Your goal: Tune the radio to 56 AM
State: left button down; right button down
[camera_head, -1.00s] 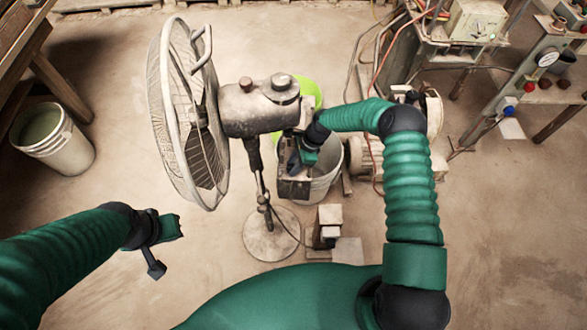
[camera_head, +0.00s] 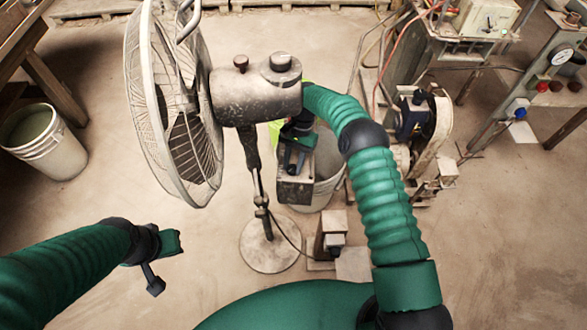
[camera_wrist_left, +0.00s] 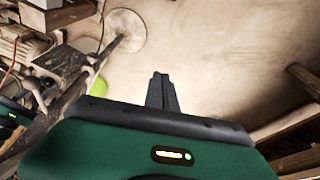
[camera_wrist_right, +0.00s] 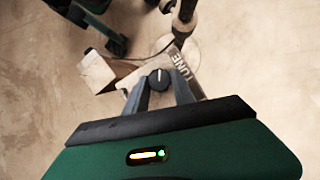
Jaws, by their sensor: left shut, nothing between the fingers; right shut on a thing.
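The radio (camera_head: 294,190) is a small grey box, standing near the fan pole in the head view. In the right wrist view its panel (camera_wrist_right: 186,68) carries the word TUNE beside a dark round knob (camera_wrist_right: 159,79) with a pale pointer line. My right gripper (camera_head: 295,165) is at the radio; in the right wrist view its fingers (camera_wrist_right: 160,84) are closed around the knob. No frequency reading is legible. My left gripper (camera_head: 154,284) hangs empty over bare floor at the lower left; its fingers (camera_wrist_left: 161,90) are together in the left wrist view.
A tall fan (camera_head: 255,100) stands before my right forearm and hides part of it. A white bucket (camera_head: 328,180) is behind the radio, another bucket (camera_head: 45,145) at left. Machines and a gauge stand (camera_head: 540,75) are at right.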

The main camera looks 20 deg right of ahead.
jog(key=n+b, duration=0.1)
jog(key=n, duration=0.1)
jog(key=n+h+b, duration=0.1)
jog(key=n+b, duration=0.1)
jog(key=shift+w+a+f+n+g+h, duration=0.2)
jog(key=shift+n+g+h, duration=0.1)
jog(key=shift+g, duration=0.1)
jog(key=shift+r+n+h+b, duration=0.15)
jog(key=shift+n+h+b, duration=0.5)
jog(key=shift+n, duration=1.25)
jog(key=c, duration=1.1)
grip_release()
jog(key=shift+o, duration=0.2)
